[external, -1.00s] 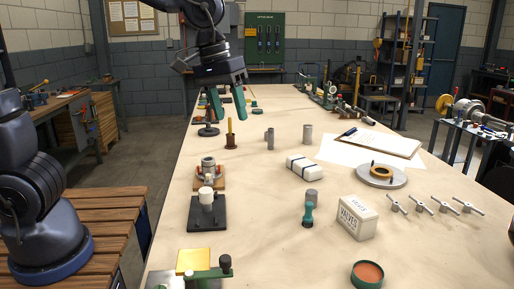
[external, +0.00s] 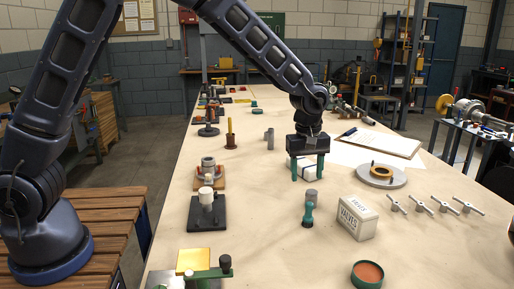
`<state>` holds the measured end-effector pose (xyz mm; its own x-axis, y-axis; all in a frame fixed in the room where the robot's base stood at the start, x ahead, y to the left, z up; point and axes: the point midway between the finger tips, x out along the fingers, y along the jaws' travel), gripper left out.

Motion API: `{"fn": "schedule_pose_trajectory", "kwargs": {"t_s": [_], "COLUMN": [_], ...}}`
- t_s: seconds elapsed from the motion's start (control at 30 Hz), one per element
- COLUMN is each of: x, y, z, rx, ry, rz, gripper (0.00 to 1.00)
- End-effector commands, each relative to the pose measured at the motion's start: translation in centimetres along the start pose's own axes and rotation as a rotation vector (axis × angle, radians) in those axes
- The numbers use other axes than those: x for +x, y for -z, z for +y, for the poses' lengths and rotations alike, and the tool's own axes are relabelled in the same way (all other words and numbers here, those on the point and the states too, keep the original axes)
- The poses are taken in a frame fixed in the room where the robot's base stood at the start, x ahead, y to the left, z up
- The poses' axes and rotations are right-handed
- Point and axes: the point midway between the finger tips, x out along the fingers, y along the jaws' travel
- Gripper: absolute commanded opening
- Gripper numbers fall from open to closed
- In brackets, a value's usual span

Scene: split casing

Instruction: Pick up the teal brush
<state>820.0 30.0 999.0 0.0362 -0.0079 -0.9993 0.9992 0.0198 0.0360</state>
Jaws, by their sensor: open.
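A small upright thing with a teal lower part and a grey top (external: 308,212) stands on the table in front of my gripper; it looks like the teal brush, but it is too small to be sure. My gripper (external: 308,177) points down with its two teal fingers apart. It is empty, behind the teal thing in the picture and apart from it. The fingers overlap a white wrapped bundle (external: 305,171) in the picture, and my gripper partly hides it. I cannot tell how high the fingertips are above the table.
A white labelled box (external: 357,218) stands just right of the teal thing. A black-based fixture (external: 207,215) stands to the left, and a round teal tin (external: 368,273) is near the front. A grey disc with a ring (external: 397,180) lies at right. Bare tabletop lies between.

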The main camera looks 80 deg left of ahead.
Motion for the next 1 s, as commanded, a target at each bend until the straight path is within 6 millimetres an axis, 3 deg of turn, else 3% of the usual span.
{"fn": "schedule_pose_trajectory", "kwargs": {"t_s": [0.03, 0.2, 0.53, 0.8, 1.0], "x": [1.5, 4.7, 7.2, 10.9, 11.9], "y": [0.4, 1.3, 1.6, 1.6, 1.5], "z": [0.6, 2.1, 2.5, 2.3, 2.1], "rx": [-0.031, -0.117, -0.154, -0.153, -0.153], "ry": [0.011, 0.029, 0.037, 0.038, 0.036], "rz": [0.002, 0.009, 0.011, 0.011, 0.011], "gripper": [0.56, 0.56, 0.56, 0.56, 0.56]}}
